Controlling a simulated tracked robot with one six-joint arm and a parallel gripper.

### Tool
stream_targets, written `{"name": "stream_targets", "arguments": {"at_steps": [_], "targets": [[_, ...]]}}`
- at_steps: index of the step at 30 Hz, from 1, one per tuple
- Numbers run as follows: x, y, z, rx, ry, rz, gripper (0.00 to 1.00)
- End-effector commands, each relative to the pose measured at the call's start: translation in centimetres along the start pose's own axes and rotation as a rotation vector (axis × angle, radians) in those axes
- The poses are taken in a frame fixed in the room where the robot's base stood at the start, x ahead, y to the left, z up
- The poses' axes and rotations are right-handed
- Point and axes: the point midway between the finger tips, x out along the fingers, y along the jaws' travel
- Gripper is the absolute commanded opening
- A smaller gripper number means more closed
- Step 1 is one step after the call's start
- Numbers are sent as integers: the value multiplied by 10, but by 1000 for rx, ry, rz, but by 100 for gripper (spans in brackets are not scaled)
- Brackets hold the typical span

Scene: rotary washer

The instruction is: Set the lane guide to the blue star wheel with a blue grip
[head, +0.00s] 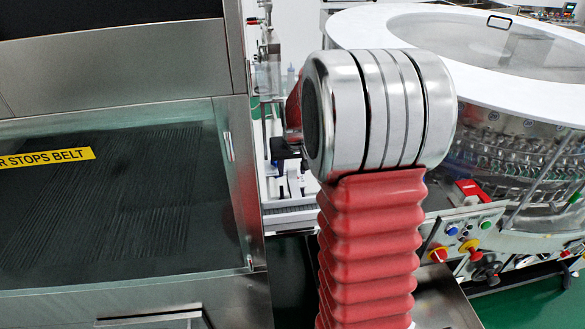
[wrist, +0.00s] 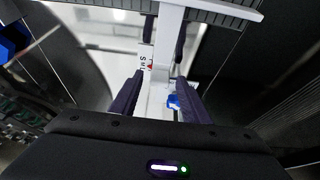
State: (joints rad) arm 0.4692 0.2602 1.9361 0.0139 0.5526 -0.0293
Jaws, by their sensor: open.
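In the wrist view my gripper (wrist: 160,82) is open, with its two dark fingers spread apart. A white bar (wrist: 172,45), running up to a white crosspiece, shows between and beyond the fingers. A small blue grip (wrist: 174,101) sits low between the fingers, close to the right one; I cannot tell whether they touch. Another blue part (wrist: 12,42) is at the left edge; I cannot tell whether it is the blue star wheel. In the head view my arm covers much of the work area, and the lane guide and its grip cannot be made out clearly.
In the head view, a dark belt housing (head: 120,190) with a yellow label stands at left. A round washer with a white rim (head: 360,25) stands at right, above a control panel (head: 465,235) with coloured buttons. A ridged grey strip (wrist: 215,16) crosses the top of the wrist view.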

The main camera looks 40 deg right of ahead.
Motion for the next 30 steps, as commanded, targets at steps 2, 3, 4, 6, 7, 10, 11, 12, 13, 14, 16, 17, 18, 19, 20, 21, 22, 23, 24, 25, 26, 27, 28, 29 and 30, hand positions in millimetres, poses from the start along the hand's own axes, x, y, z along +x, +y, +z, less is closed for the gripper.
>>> {"name": "stream_targets", "arguments": {"at_steps": [2,3,4,6,7,10,11,12,13,14,16,17,18,19,20,21,22,23,24,25,26,27,28,29,30], "targets": [[0,0,0,0,0,0,42],[0,0,0,0,0,0,42],[0,0,0,0,0,0,42],[0,0,0,1,0,0,39],[0,0,0,1,0,0,37],[0,0,0,1,0,0,30],[0,0,0,1,0,0,27],[0,1,0,1,0,0,25],[0,1,0,1,0,0,22],[0,1,0,1,0,0,20],[0,1,0,1,0,0,15],[0,1,0,1,0,0,13],[0,1,0,1,0,0,11],[0,1,0,1,0,0,8],[0,1,0,1,0,0,6],[0,1,0,1,0,0,4],[0,1,0,1,0,0,1],[0,1,0,1,0,0,0],[0,1,0,1,0,0,0],[0,1,0,1,0,0,0],[0,1,0,1,0,0,0],[0,1,0,1,0,0,0],[0,1,0,1,0,0,0],[0,1,0,1,0,0,0],[0,1,0,1,0,0,0]]}}
